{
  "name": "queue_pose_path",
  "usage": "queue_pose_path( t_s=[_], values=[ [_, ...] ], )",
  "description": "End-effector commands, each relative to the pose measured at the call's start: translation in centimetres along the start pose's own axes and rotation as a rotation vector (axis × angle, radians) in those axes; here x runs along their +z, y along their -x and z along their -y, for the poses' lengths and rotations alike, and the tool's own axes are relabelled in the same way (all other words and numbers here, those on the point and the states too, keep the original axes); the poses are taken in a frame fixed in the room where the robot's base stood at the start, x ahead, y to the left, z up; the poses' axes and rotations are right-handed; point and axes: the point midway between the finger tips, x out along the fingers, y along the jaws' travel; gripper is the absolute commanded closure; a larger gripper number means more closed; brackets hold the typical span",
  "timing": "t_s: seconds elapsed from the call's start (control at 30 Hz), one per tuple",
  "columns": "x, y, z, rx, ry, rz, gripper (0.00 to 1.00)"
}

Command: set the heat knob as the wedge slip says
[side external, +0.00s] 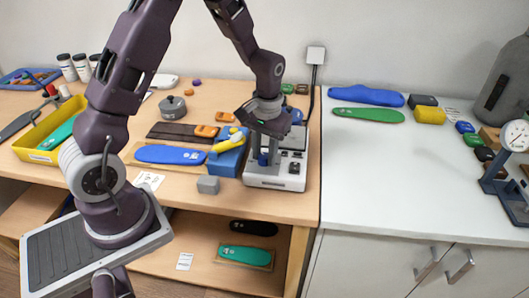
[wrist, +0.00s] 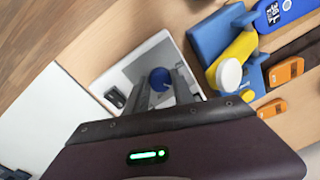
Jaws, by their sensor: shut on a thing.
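A white heating unit (side external: 268,182) stands near the right end of the wooden table; its white top also shows in the wrist view (wrist: 118,72). A blue knob (side external: 263,159) sits on it, and the wrist view shows the knob (wrist: 159,78) at my fingertips. My gripper (wrist: 168,88) points down over the unit and is shut on the knob. The fingers hide part of it, and I cannot read its setting. A white printed slip (side external: 149,181) lies at the table's front; its text is too small to read, and I cannot tell if it is the wedge slip.
A blue holder (side external: 226,162) with a yellow tool (side external: 231,142) stands close left of the unit. A blue insole (side external: 170,154) and orange pieces (side external: 206,131) lie further left. The white counter (side external: 400,170) is mostly clear in front.

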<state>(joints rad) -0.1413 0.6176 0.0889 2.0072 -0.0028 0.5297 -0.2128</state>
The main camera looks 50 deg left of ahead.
Motion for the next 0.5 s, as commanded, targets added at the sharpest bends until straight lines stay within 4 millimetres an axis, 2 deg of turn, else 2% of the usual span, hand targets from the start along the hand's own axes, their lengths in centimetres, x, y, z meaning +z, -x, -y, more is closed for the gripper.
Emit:
queue_pose_path(
  t_s=[0.5],
  values=[
    [0.01, 0.09, -0.02, 0.001, -0.102, -0.006, 1.00]
  ],
)
